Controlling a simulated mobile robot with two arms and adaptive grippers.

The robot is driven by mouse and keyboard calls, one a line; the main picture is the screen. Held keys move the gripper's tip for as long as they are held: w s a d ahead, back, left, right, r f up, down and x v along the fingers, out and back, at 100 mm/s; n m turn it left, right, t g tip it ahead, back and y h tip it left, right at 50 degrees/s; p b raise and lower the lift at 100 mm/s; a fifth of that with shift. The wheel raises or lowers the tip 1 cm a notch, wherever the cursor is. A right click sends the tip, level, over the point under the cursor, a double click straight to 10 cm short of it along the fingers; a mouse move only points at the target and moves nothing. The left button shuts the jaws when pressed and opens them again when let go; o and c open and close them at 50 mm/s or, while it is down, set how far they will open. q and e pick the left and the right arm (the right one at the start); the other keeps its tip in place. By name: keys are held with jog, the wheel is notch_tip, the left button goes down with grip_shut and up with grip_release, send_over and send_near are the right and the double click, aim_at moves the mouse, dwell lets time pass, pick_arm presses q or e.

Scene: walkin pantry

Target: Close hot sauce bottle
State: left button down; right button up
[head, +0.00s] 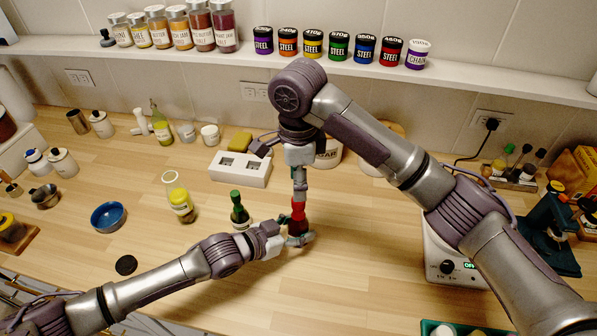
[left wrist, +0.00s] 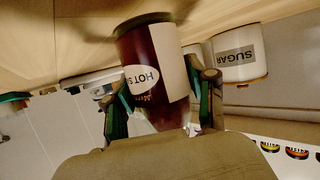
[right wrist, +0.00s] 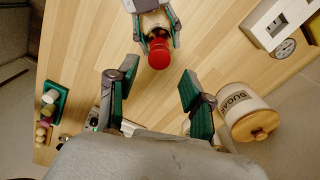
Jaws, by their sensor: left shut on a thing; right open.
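The hot sauce bottle (left wrist: 150,75) is dark red with a pale label. It stands on the wooden counter, and its red cap (right wrist: 159,54) shows on top in the right wrist view; I cannot tell how tightly it sits. My left gripper (head: 289,238) is shut around the bottle's body, with one finger on each side in the left wrist view. My right gripper (head: 299,186) points down above the bottle in the head view. In the right wrist view its fingers (right wrist: 158,95) are open and empty, with the cap beyond their tips.
A green-capped bottle (head: 239,210) stands just left of the left gripper. A white block (head: 240,170) and a sugar jar (right wrist: 250,112) stand behind. A black disc (head: 126,265) lies front left. The front counter is mostly clear.

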jog(key=n, duration=0.5)
jog(key=shift+r, duration=0.25)
jog(key=n, duration=0.5)
jog(key=shift+a+r+n, duration=0.1)
jog(key=shift+r+n, duration=0.1)
jog(key=shift+n, duration=0.1)
jog(key=n, duration=0.5)
jog(key=shift+r, duration=0.15)
jog(key=n, duration=0.5)
jog(key=shift+r, duration=0.2)
jog(key=n, duration=0.5)
jog(key=shift+r+n, duration=0.15)
jog(key=shift+n, duration=0.15)
jog(key=n, duration=0.5)
jog(key=shift+r, duration=0.2)
jog(key=n, duration=0.4)
jog(key=shift+r+n, duration=0.1)
jog(key=shift+n, duration=0.3)
jog(key=n, duration=0.5)
jog(key=shift+r, duration=0.1)
